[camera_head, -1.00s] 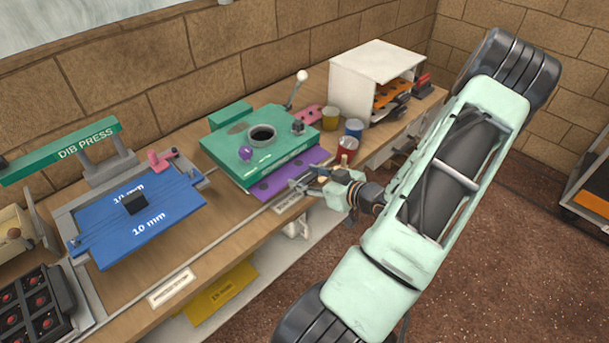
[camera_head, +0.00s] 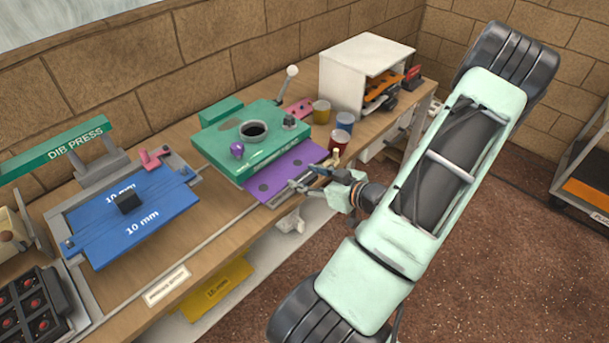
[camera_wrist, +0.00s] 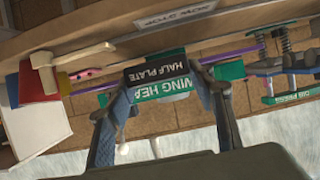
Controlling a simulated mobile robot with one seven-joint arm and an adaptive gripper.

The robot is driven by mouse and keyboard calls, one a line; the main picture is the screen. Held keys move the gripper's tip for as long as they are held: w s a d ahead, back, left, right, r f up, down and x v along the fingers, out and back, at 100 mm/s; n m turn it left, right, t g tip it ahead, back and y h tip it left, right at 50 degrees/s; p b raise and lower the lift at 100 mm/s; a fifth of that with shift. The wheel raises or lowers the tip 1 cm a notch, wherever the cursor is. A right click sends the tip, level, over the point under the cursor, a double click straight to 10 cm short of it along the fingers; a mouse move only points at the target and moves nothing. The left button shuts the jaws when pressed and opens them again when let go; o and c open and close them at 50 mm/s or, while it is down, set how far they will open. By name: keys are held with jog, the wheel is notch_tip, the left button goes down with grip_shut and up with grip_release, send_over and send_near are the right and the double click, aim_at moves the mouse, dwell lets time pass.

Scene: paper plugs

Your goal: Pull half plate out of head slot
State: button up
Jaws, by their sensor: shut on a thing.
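The purple half plate (camera_head: 284,172) sticks out of the front of the green head (camera_head: 252,140). Its back part is hidden inside or under the head. My gripper (camera_head: 308,180) is at the plate's front edge, above the bench edge. In the wrist view, my gripper (camera_wrist: 160,82) is shut on the half plate at its black label (camera_wrist: 155,70), which reads "HALF PLATE". The green front of the head (camera_wrist: 160,91) shows behind the label.
A blue plate (camera_head: 130,223) lies in the press at left. Space in front of the bench is free.

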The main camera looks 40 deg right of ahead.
jog(key=s+d+p, duration=0.1)
jog(key=s+p, duration=0.1)
jog(key=s, duration=1)
jog(key=shift+s, duration=0.25)
dwell(2.7)
jog(key=shift+s, duration=0.35)
dwell(0.3)
jog(key=s, duration=0.2)
jog(key=shift+s+d+p, duration=0.1)
jog(key=shift+s+p, duration=0.2)
jog(key=shift+s, duration=0.2)
